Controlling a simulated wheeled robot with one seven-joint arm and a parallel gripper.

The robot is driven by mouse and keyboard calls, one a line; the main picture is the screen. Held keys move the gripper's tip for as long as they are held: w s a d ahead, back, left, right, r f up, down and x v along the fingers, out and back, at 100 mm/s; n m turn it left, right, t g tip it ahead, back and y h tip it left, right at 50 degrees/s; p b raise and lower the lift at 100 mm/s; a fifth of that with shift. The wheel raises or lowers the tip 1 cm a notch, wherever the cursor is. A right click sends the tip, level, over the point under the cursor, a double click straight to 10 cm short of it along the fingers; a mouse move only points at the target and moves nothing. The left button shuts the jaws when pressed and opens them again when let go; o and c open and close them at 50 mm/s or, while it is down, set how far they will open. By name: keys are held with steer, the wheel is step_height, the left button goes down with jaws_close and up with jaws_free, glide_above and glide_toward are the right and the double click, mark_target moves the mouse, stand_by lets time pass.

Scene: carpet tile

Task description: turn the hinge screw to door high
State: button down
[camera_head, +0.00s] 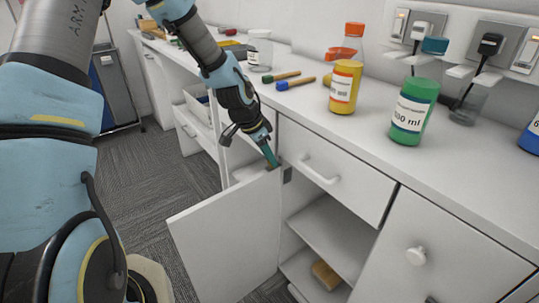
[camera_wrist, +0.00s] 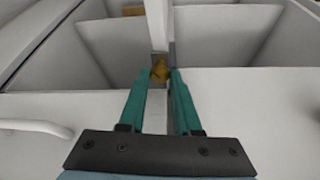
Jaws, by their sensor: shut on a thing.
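In the wrist view a brass-coloured hinge screw (camera_wrist: 160,70) sits at a small grey bracket on the narrow cabinet post. My gripper (camera_wrist: 160,78) has its two green fingers on either side of the screw, shut on it at the tips. In the head view my gripper (camera_head: 271,158) points down at the top hinge corner of the open white door (camera_head: 225,240). A grey hinge plate (camera_head: 287,174) shows beside the fingertips. The screw itself is hidden there.
A drawer (camera_head: 335,170) with a bar handle is right of the hinge, above open shelves (camera_head: 330,235) holding a wooden block (camera_head: 326,273). The worktop above carries a yellow bottle (camera_head: 345,88), a green bottle (camera_head: 412,110) and screwdriver-like tools. Carpet lies free left of the door.

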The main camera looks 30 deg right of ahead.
steer(key=shift+w+m+g+p, duration=0.15)
steer(key=shift+m+g+p, duration=0.45)
steer(key=shift+m+p, duration=0.65)
steer(key=shift+m, duration=0.45)
steer(key=c, duration=0.9)
jaws_free()
steer(key=b+v, duration=0.1)
steer(key=v, duration=1)
steer(key=shift+d+f, duration=0.1)
steer(key=shift+d, duration=0.05)
